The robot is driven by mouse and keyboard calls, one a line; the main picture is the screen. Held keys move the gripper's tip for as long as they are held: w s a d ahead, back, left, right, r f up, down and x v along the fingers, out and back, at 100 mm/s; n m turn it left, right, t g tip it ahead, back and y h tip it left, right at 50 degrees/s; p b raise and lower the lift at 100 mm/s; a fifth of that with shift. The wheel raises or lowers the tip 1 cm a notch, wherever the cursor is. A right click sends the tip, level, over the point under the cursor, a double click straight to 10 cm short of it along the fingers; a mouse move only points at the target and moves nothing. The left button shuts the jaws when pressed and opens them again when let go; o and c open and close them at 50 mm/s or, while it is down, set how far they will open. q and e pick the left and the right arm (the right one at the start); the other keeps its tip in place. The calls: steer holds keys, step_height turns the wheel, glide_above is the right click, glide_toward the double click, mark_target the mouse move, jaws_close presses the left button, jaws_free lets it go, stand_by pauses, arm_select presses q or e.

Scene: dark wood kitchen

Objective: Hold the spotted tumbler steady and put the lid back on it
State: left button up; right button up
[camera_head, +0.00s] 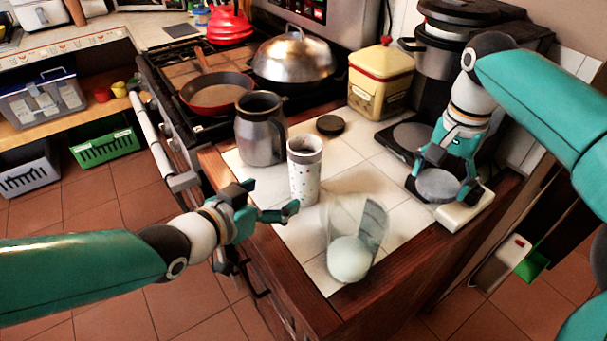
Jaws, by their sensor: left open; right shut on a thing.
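The spotted tumbler (304,182), white with small dark dots, stands upright on the white tiled counter. Its top shows a greyish inside, with no lid on it. My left gripper (273,198) is open just left of the tumbler, with its fingers pointing towards it and nothing between them. My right gripper (441,172) is shut on a grey round lid (437,187), at the right side of the counter, well apart from the tumbler. The fingers hide part of the lid's edge.
A steel jug (261,140) stands close behind the tumbler to the left. A dark disc (330,125) lies behind it. A clear measuring jug (371,222) with white contents stands in front to the right. A yellow canister (380,80) stands at the back. Bare tiles lie between tumbler and lid.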

mark_target(296, 184)
arm_select(q)
steer(key=x, duration=0.6)
steer(key=shift+s+d, duration=0.1)
arm_select(e)
steer(key=shift+r, duration=0.1)
arm_select(q)
steer(key=shift+w+d+p, duration=0.35)
steer(key=shift+d, duration=0.05)
arm_select(e)
steer(key=shift+s+r, duration=0.1)
steer(key=shift+r, duration=0.1)
arm_select(q)
steer(key=x, duration=0.4)
steer(key=shift+d+p, duration=0.15)
steer(key=shift+p, duration=0.25)
arm_select(e)
steer(key=shift+r, duration=0.4)
arm_select(q)
steer(key=shift+r, duration=0.1)
steer(key=c, duration=1.7)
